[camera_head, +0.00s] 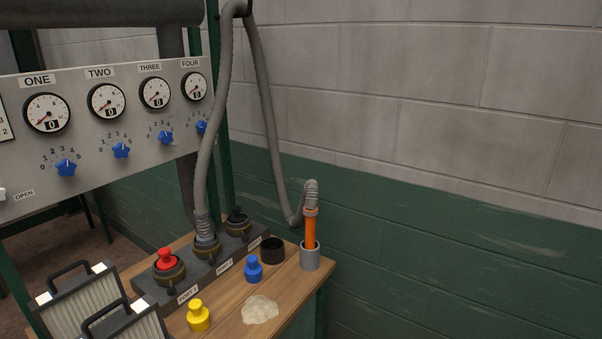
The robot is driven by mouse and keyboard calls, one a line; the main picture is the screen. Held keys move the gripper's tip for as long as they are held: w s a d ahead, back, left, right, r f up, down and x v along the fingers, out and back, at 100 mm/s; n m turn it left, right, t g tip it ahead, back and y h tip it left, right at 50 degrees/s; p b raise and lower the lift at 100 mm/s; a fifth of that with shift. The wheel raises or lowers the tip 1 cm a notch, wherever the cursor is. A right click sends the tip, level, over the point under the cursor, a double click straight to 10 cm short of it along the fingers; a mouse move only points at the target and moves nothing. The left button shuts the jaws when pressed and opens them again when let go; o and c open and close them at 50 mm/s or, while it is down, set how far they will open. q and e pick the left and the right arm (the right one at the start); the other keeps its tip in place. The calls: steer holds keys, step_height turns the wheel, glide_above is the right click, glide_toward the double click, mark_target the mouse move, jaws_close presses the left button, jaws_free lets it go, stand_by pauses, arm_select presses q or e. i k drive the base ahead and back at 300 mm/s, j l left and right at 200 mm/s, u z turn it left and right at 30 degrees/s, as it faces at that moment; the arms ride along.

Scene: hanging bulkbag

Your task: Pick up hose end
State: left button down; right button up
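The hose end (310,226) is an orange tube with a grey ribbed collar. It stands upright in a grey cup-like holder (310,259) at the right end of the wooden table. A grey hose (264,85) runs from it up to a hook at the top of the view and down to the middle port (207,243) of a dark port block. Neither of my grippers shows in the head view.
The wooden table (229,315) also bears a yellow cap (199,316), a blue cap (253,269), a black ring (272,250) and a pale powder pile (260,310). A red plug (166,259) sits in the left port. Filters (80,298) stand front left. A gauge panel (105,135) is behind.

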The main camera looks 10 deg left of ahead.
mark_target(205, 236)
steer(key=u, duration=0.75)
steer(key=i+l+u, duration=0.35)
steer(key=l+u, duration=0.2)
steer(key=l, duration=0.2)
steer(key=i+l+u, duration=0.1)
steer(key=l+u, duration=0.15)
steer(key=l, duration=0.15)
